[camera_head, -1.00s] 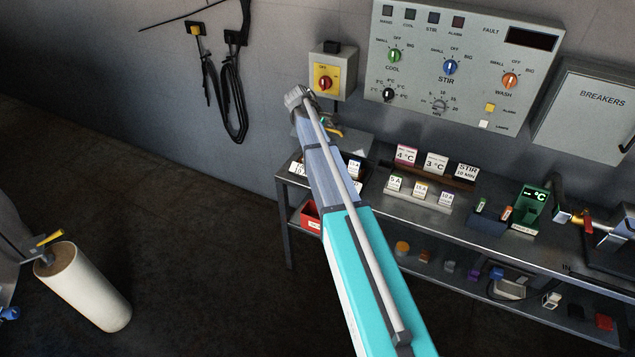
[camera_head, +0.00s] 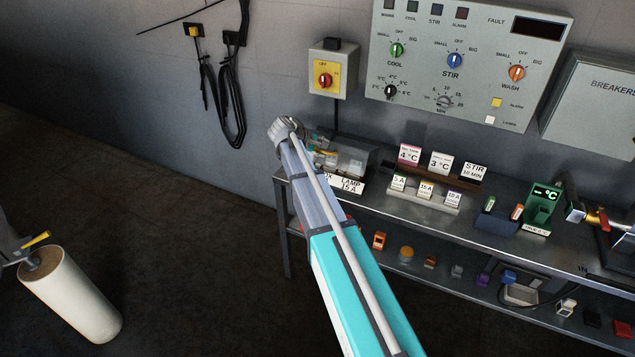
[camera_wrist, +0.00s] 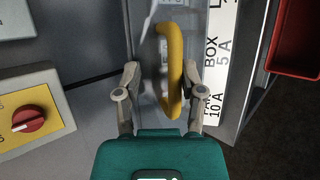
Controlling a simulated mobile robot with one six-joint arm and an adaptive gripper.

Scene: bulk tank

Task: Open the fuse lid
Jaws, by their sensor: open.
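The fuse box (camera_head: 353,159) stands at the left end of the bench, partly behind my arm. In the wrist view its clear lid (camera_wrist: 148,75) shows with a curved yellow handle (camera_wrist: 174,70). My gripper (camera_wrist: 160,78) is open, its two fingers on either side of the handle. The handle is nearer the right finger, and I cannot tell whether they touch. A white label strip (camera_wrist: 215,75) runs along the box's right side. In the head view my arm hides most of the fingers and handle.
A yellow switch box with a red knob (camera_head: 325,80) is on the wall close by; it also shows at left in the wrist view (camera_wrist: 30,118). A red bin (camera_wrist: 296,40) is at the wrist view's upper right. Fuse holders (camera_head: 428,194) and cards stand farther right.

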